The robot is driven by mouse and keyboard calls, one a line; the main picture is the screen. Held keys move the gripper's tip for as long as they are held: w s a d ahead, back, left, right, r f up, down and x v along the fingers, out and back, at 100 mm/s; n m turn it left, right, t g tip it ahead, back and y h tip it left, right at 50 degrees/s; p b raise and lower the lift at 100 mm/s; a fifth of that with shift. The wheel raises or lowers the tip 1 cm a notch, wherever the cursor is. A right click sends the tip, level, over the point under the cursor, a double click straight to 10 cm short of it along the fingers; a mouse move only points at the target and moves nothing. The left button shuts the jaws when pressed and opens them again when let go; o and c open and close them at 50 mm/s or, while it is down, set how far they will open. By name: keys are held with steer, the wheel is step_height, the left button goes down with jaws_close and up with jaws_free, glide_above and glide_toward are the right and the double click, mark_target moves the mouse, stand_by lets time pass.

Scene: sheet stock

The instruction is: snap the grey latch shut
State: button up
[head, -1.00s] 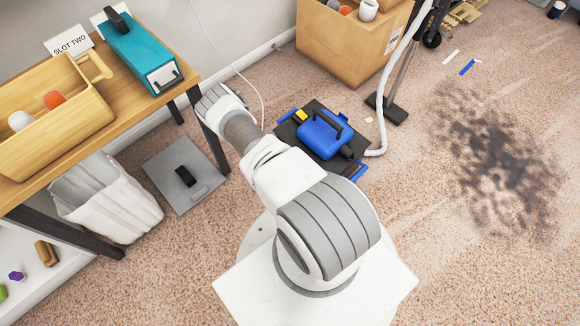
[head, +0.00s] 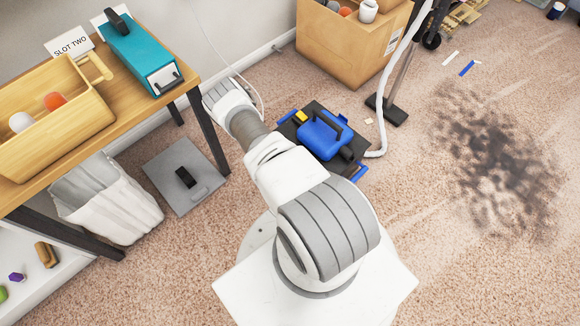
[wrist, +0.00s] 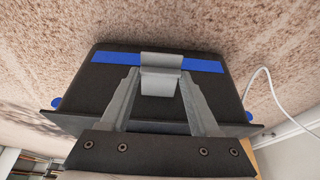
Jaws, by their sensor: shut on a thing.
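In the wrist view a grey latch (wrist: 160,80) sits at the middle of a black box-like body (wrist: 100,92) with a blue strip (wrist: 206,66) along its far edge. My gripper (wrist: 159,76) has one finger on each side of the latch and is shut on it. Whether the latch is fastened I cannot tell. In the head view a blue machine (head: 322,135) with a black base and a yellow part stands on the carpet, right of my arm's end. My fingers and the latch are hidden there.
A wooden bench (head: 125,127) with a teal case (head: 135,52) stands left of my arm. A grey panel (head: 187,178) lies below. A cardboard box (head: 352,45) is behind, and a white hose (head: 382,110) runs to the machine. Carpet at right is open, with a dark stain.

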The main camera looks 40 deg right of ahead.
steer(key=shift+d+r+y, duration=0.35)
steer(key=shift+r+y, duration=0.05)
steer(key=shift+y, duration=0.6)
steer(key=shift+d+r+y, duration=0.3)
steer(key=shift+r+y, duration=0.1)
steer(key=shift+y, duration=0.6)
steer(key=shift+w+d+r+g+y, duration=0.1)
steer(key=shift+d+r+g+y, duration=0.1)
steer(key=shift+y, duration=0.5)
steer(key=shift+d+r+g+y, duration=0.1)
steer(key=shift+d+r+y, duration=0.1)
steer(key=shift+y, duration=0.5)
steer(key=o, duration=1.4)
steer(key=shift+c, duration=0.2)
steer(key=p+v, duration=0.5)
steer(key=v, duration=1.2)
steer(key=shift+d+r+p, duration=0.15)
steer(key=shift+d+p, duration=0.15)
steer(key=shift+d, duration=0.15)
steer(key=shift+a, duration=0.1)
